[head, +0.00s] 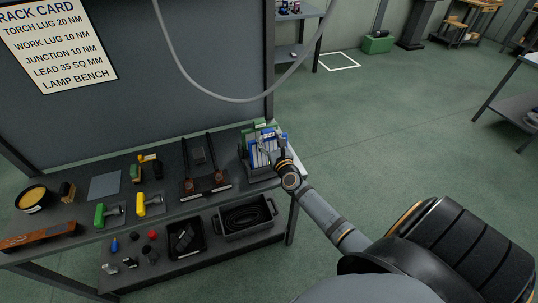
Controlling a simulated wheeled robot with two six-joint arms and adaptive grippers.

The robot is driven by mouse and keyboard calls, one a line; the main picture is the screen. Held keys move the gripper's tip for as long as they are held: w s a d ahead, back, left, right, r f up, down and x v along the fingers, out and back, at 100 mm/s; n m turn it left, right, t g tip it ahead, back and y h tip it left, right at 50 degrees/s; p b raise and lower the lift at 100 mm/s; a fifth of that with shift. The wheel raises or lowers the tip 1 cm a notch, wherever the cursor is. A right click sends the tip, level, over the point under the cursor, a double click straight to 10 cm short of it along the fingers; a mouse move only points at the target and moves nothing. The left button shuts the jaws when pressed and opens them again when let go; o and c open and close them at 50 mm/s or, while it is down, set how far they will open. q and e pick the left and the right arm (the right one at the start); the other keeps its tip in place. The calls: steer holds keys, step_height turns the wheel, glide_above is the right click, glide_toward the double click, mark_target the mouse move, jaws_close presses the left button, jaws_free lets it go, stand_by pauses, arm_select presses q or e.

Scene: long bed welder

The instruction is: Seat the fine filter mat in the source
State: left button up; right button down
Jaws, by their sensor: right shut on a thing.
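My right gripper (272,147) reaches in from the right to the right end of the bench. It is shut on a small blue-and-white piece (263,154) at a dark holder (260,174). The fingers and nearby parts overlap, so I cannot tell if the piece is the fine filter mat or how deep it sits. A flat grey square sheet (104,185) lies on the left part of the bench. I cannot make out which thing is the source. My left gripper is not in view.
The bench (75,218) also bears green-handled (103,214) and yellow-handled (148,203) tools, a round yellow tin (33,198) and two dark rods on a stand (203,186). A grey bin (245,219) and a black tray (186,240) stand on the lower shelf. Open floor lies right.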

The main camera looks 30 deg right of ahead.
steer(key=shift+r+p, duration=0.35)
steer(key=shift+r, duration=0.25)
step_height(320, 180, up, 6)
steer(key=p, duration=0.5)
steer(key=shift+p, duration=0.35)
steer(key=c, duration=2.1)
jaws_free()
steer(key=o, duration=0.5)
steer(key=shift+f, duration=0.1)
